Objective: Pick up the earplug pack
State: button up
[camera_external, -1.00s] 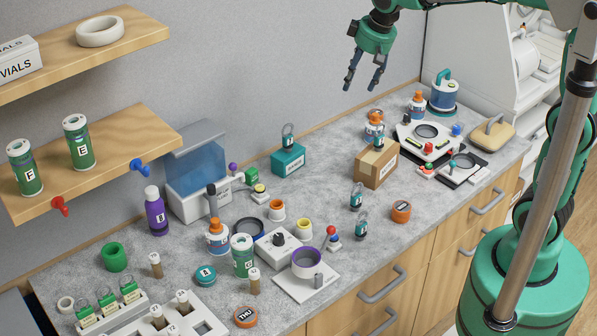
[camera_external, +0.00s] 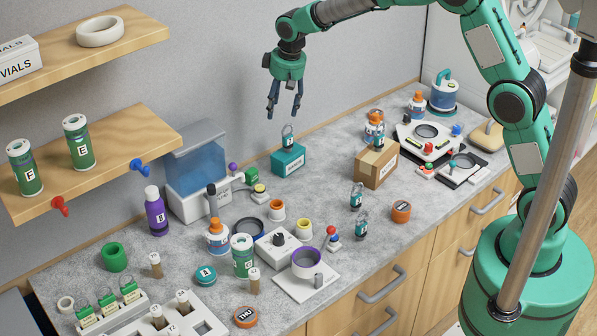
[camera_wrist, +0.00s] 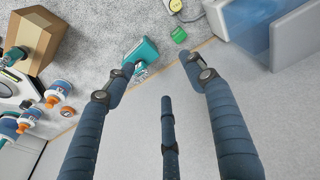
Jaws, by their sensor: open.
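Several small clear packs with teal parts are in the external view, and their print is too small to read. One pack (camera_external: 288,136) stands on a teal box (camera_external: 289,161) near the back wall. Another pack (camera_external: 378,141) is at the cardboard box. Two more packs, an upper one (camera_external: 356,198) and a lower one (camera_external: 361,226), stand on the counter in front. My gripper (camera_external: 284,112) is open and empty, pointing down just above the pack on the teal box. In the wrist view the teal box (camera_wrist: 143,50) shows beyond the fingers (camera_wrist: 163,84), with the pack partly hidden.
A cardboard box (camera_external: 374,165) stands right of the teal box. The wall is close behind my gripper. Bottles, cups and small devices crowd the counter, with a bare patch between the teal and cardboard boxes.

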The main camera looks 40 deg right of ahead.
jog(key=p, duration=0.2)
send_over(252, 170)
jog(key=s, duration=0.1)
notch_tip(252, 170, down, 13)
jog(key=shift+f+g, duration=0.2)
jog(key=shift+g, duration=0.2)
jog(key=shift+f, duration=0.1)
jog(key=shift+w+a+f, duration=0.1)
jog(key=shift+w+f, duration=0.05)
jog(key=shift+f, duration=1.25)
jog(key=shift+w+f, duration=0.15)
jog(key=shift+f, duration=1.2)
jog(key=shift+w+a+f, duration=0.1)
jog(key=shift+w+f, duration=0.05)
jog(key=shift+f, duration=1.25)
jog(key=shift+f, duration=0.15)
jog(key=shift+d+f, duration=0.1)
jog(key=shift+f, duration=1.35)
jog(key=shift+w+f+p, duration=0.1)
jog(key=shift+f+p, duration=0.2)
jog(key=shift+f, duration=0.7)
